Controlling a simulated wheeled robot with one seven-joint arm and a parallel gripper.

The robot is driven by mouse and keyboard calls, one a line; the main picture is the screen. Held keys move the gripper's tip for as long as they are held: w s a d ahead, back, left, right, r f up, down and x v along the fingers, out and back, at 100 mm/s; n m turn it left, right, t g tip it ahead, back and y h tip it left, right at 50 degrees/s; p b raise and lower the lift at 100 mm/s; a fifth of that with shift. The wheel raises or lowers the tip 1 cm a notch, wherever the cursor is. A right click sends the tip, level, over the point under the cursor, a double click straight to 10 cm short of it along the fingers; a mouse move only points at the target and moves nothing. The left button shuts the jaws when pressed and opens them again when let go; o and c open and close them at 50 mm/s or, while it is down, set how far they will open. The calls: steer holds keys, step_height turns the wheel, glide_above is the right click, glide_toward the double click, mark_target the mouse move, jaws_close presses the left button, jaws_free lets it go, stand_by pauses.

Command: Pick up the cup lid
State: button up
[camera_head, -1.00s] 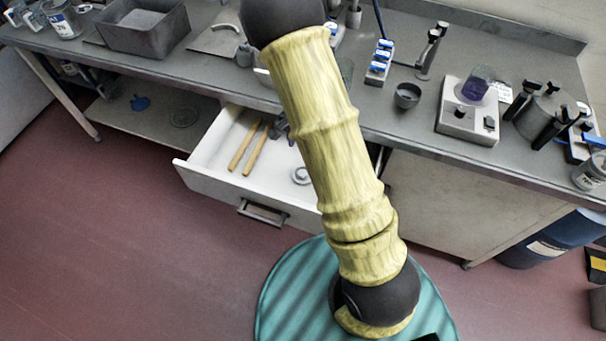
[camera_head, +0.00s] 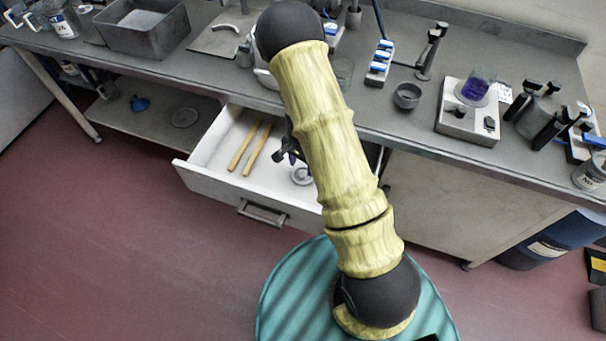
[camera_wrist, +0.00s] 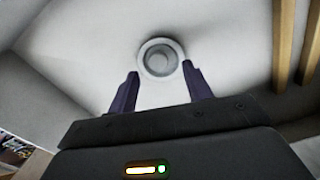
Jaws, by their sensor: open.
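The cup lid, a small round grey disc with a raised ring, lies on the white floor of the open drawer (camera_head: 208,180). In the head view the lid (camera_head: 302,176) shows just left of my arm, partly covered by it. In the wrist view the lid (camera_wrist: 161,58) is centred at the top, just beyond the fingertips. My gripper (camera_wrist: 160,72) is open and empty, with one finger on each side of the lid's near edge. In the head view my gripper (camera_head: 289,152) is partly hidden behind my arm, over the drawer and close to the lid.
Two wooden sticks (camera_head: 248,148) lie in the drawer, left of the lid in the head view. The drawer walls stand around this space. Above is the workbench (camera_head: 420,140) with a dark cup (camera_head: 407,96), a grey bin (camera_head: 145,28) and a stirrer plate (camera_head: 468,122).

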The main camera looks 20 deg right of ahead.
mark_target(302, 173)
step_height(302, 173, down, 4)
steer(key=shift+d+r, duration=0.1)
steer(key=shift+c, duration=0.4)
steer(key=c, duration=1)
